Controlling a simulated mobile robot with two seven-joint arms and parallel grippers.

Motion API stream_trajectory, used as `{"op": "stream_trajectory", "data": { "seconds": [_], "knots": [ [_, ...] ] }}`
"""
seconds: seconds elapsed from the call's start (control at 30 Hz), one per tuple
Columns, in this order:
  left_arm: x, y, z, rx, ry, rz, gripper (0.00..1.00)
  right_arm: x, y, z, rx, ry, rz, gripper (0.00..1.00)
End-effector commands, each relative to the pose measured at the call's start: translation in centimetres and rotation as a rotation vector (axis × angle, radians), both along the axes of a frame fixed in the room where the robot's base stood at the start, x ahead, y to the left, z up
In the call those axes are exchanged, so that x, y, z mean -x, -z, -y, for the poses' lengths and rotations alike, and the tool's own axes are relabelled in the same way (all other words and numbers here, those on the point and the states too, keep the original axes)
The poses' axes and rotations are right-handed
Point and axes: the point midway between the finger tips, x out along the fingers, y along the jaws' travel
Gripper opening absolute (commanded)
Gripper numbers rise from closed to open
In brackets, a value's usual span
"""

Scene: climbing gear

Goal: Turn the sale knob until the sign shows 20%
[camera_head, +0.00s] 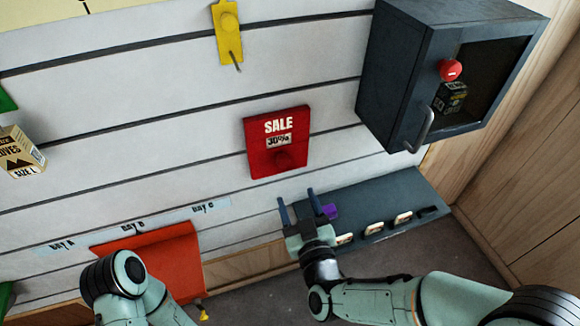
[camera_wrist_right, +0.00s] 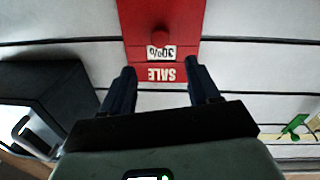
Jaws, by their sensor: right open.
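The red sale sign (camera_head: 257,160) is mounted on the white slatted wall, with SALE in white letters. Its small window reads 30% (camera_head: 278,141) in the head view, and the right wrist view also shows 30% (camera_wrist_right: 161,53). The round red sale knob (camera_head: 284,160) sits below the window; it also shows in the right wrist view (camera_wrist_right: 160,37). My right gripper (camera_head: 297,203) is open and empty, below the sign and apart from the knob. In the right wrist view its two dark fingers (camera_wrist_right: 161,80) point toward the sign. My left gripper is not in the head view; only part of my left arm shows.
A dark cabinet (camera_head: 395,65) with a glass door, handle and red lock hangs right of the sign. A dark shelf (camera_head: 375,208) with a purple item (camera_head: 329,211) lies beside my right gripper. An orange panel (camera_head: 165,262) hangs lower left. The wall around the sign is clear.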

Motion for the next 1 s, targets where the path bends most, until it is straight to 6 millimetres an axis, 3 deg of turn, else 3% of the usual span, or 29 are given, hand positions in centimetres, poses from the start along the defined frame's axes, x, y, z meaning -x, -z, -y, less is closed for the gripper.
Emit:
{"op": "stream_trajectory", "data": {
  "seconds": [0.3, 0.5, 0.93, 0.97, 1.0],
  "knots": [
    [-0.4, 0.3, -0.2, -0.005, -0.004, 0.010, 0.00, -6.7, 0.2, -1.6, 0.000, 0.000, -0.002, 0.61],
    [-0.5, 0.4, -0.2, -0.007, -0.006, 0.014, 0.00, -9.5, 0.2, -2.3, 0.002, -0.001, -0.003, 0.61],
    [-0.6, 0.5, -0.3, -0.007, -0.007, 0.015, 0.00, -10.5, 0.1, -2.6, 0.001, 0.000, -0.004, 0.61],
    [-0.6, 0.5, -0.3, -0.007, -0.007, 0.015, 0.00, -10.5, 0.1, -2.6, 0.001, -0.001, -0.003, 0.58],
    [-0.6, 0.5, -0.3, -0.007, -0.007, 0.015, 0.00, -10.5, 0.1, -2.6, 0.001, -0.001, -0.003, 0.45]
  ]
}}
